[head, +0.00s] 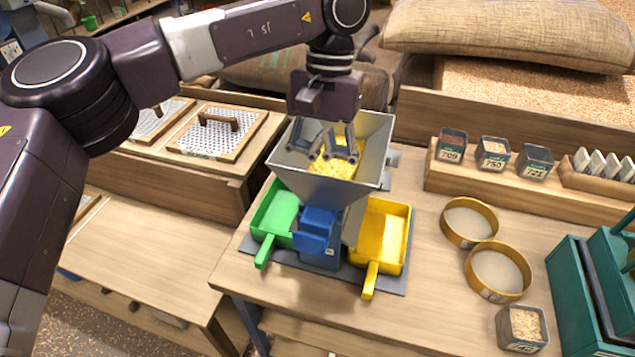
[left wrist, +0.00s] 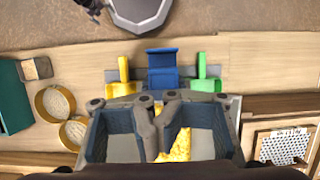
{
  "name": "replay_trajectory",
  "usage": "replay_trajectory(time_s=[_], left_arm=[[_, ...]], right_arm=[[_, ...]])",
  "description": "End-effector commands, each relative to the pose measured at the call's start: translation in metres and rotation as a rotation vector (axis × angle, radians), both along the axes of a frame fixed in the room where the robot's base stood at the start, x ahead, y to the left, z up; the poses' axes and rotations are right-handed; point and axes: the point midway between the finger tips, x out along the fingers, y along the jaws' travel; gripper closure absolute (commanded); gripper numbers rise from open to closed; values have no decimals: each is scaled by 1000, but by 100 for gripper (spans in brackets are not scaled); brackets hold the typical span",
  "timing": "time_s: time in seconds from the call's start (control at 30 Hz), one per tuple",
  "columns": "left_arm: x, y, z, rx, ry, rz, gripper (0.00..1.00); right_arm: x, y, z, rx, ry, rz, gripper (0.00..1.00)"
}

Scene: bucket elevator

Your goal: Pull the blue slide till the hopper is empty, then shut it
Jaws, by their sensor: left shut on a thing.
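The grey hopper (head: 338,190) stands on the bench with yellow grain (head: 338,167) in it. The grain also shows in the left wrist view (left wrist: 180,146). The blue slide (head: 316,228) is at the hopper's low front and shows beyond my fingers in the left wrist view (left wrist: 162,66). My left gripper (head: 329,154) is above the hopper's mouth, pointing down, apart from the slide. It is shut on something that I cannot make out. The fingers hide part of the hopper's inside. My right gripper is not in view.
A green scoop (head: 274,216) and a yellow scoop (head: 382,237) flank the slide, handles to the front. Two sieves (head: 497,272) and a grain cup (head: 522,328) stand to the right. A sample rack (head: 480,178) is behind. The front bench is clear.

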Motion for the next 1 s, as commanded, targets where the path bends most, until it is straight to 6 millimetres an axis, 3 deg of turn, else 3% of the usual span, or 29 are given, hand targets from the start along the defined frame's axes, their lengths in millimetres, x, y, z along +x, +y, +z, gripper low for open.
replay_trajectory(time_s=[0.1, 0.2, 0.5, 1.0], left_arm=[[-6, 3, -19, 1, 5, 1, 100], [-11, 4, -37, 1, 6, 1, 100], [-19, 6, -76, -2, 4, 4, 100], [-22, 7, -84, -4, 3, 5, 100]], right_arm=[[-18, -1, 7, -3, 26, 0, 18], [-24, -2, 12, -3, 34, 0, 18], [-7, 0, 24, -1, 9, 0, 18], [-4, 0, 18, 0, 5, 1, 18]])
